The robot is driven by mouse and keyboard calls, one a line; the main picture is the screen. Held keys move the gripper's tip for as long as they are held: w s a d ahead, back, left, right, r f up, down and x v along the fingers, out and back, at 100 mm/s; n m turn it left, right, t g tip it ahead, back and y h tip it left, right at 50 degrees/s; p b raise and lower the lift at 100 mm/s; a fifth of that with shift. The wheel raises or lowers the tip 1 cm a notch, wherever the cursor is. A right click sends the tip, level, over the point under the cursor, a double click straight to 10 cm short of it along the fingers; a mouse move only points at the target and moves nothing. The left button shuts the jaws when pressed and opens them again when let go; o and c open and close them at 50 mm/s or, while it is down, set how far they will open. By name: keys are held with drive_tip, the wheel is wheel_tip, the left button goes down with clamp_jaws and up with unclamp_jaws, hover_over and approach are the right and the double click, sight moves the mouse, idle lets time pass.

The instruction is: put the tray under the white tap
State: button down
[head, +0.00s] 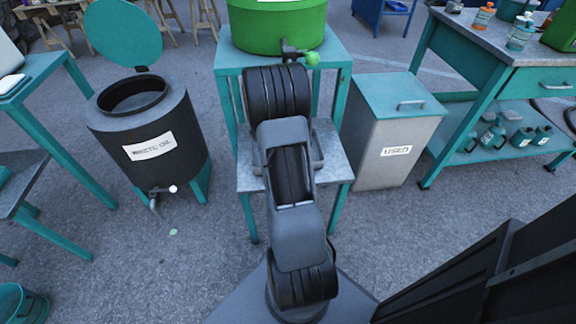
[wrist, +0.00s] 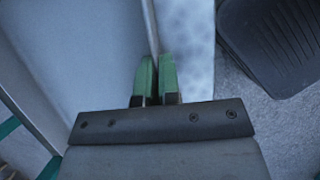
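The tray (wrist: 85,60) is light grey and fills the left of the wrist view, with a thin upright wall. My gripper (wrist: 156,62) has its two green fingers close together on either side of that wall, shut on it. In the head view my arm hides most of the tray; a grey edge (head: 318,150) shows beside the arm over the stand's lower shelf (head: 338,168). The white tap (head: 172,189) is low on the front of the dark waste oil drum (head: 118,142), to the left. The ground below it looks clear of any tray.
A green drum (head: 262,30) with a green tap (head: 312,59) stands on the teal stand above the shelf. A used bin (head: 382,150) stands right of the stand. Teal tables flank both sides. A teal bucket (head: 22,305) is at lower left. Floor between drum and stand is open.

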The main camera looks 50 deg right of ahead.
drive_tip(key=c, duration=1.3)
unclamp_jaws()
drive_tip(key=shift+c, duration=0.2)
drive_tip(key=p+v, duration=0.4)
drive_tip(key=v, duration=0.8)
drive_tip(key=s+a+r+m+t+y, duration=0.1)
drive_tip(key=s+a+r+m+t, duration=0.1)
drive_tip(key=a, duration=0.6)
drive_tip(key=s+a+r+m+t+y, duration=0.1)
drive_tip(key=s+a+r+m+t, duration=0.1)
drive_tip(key=a+r, duration=0.4)
drive_tip(key=s+a+r+m+t+y, duration=0.1)
drive_tip(key=s+a+r+m+t, duration=0.1)
drive_tip(key=a+m, duration=0.4)
drive_tip(key=s+a+r, duration=0.1)
drive_tip(key=a+r, duration=0.1)
drive_tip(key=a, duration=0.2)
drive_tip(key=shift+s+a, duration=0.25)
drive_tip(key=shift+s, duration=0.05)
drive_tip(key=shift+r, duration=0.2)
